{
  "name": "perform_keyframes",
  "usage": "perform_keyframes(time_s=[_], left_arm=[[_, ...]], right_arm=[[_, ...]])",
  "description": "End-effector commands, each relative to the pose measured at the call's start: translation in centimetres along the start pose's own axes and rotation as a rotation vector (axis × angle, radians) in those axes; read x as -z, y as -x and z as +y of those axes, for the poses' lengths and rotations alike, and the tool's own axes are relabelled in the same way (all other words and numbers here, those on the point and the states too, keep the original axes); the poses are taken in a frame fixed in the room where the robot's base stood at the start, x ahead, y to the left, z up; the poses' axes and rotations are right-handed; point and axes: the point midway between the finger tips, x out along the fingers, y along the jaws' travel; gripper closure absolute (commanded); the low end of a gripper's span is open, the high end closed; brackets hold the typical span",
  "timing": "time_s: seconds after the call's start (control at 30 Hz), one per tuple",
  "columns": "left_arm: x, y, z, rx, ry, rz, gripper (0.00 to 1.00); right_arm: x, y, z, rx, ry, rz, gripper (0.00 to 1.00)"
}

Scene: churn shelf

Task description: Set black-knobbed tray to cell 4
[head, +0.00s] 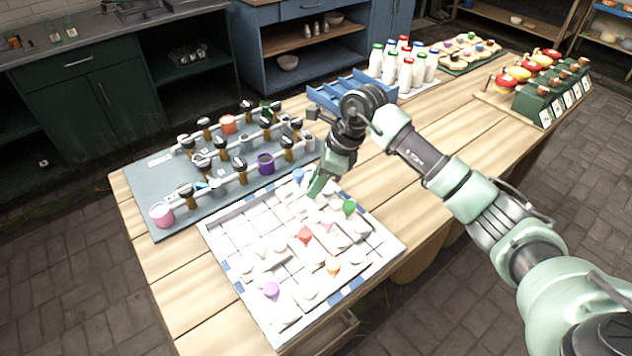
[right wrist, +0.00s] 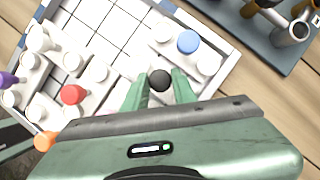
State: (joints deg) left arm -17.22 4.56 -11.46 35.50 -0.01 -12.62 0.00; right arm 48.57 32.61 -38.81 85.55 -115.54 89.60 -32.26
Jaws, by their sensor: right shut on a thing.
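A white grid board (head: 222,252) with a pale rim lies on the wooden table. My right gripper (head: 316,190) is over its far right part, fingers pointing down. In the right wrist view, the gripper (right wrist: 160,84) is shut on the black knob (right wrist: 160,77) of a white tray. In the head view that knob is hidden behind my fingers. I cannot tell whether its tray touches the board. Trays with a blue knob (head: 298,175), green knob (head: 349,207), red knob (head: 305,235), pink knob (head: 327,225), orange knob (head: 333,266) and purple knob (head: 271,289) are on the board. My left gripper is not in view.
Bare grid cells show in the board's far left part. The blue-knobbed tray is close beside my fingers. A grey mat (head: 145,195) with knobbed racks and cups lies behind the board. A blue crate (head: 345,90), bottles (head: 405,73) and green boxes (head: 545,95) stand farther back.

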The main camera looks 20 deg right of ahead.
Motion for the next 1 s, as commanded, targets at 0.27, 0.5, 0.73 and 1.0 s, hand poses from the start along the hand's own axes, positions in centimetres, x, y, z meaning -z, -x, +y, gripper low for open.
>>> perform_keyframes(time_s=[0.27, 0.5, 0.73, 1.0], left_arm=[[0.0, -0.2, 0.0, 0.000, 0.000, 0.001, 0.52], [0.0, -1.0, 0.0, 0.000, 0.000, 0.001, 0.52], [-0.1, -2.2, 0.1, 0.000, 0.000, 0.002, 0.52], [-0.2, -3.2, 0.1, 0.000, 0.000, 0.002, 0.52]], right_arm=[[-1.1, -0.3, 1.0, 0.003, 0.003, -0.004, 1.00], [-4.7, -1.9, 4.9, 0.001, 0.009, -0.006, 1.00], [-8.6, -3.6, 9.2, 0.001, 0.007, -0.006, 1.00], [-11.5, -4.7, 12.3, 0.001, 0.004, -0.005, 1.00]])
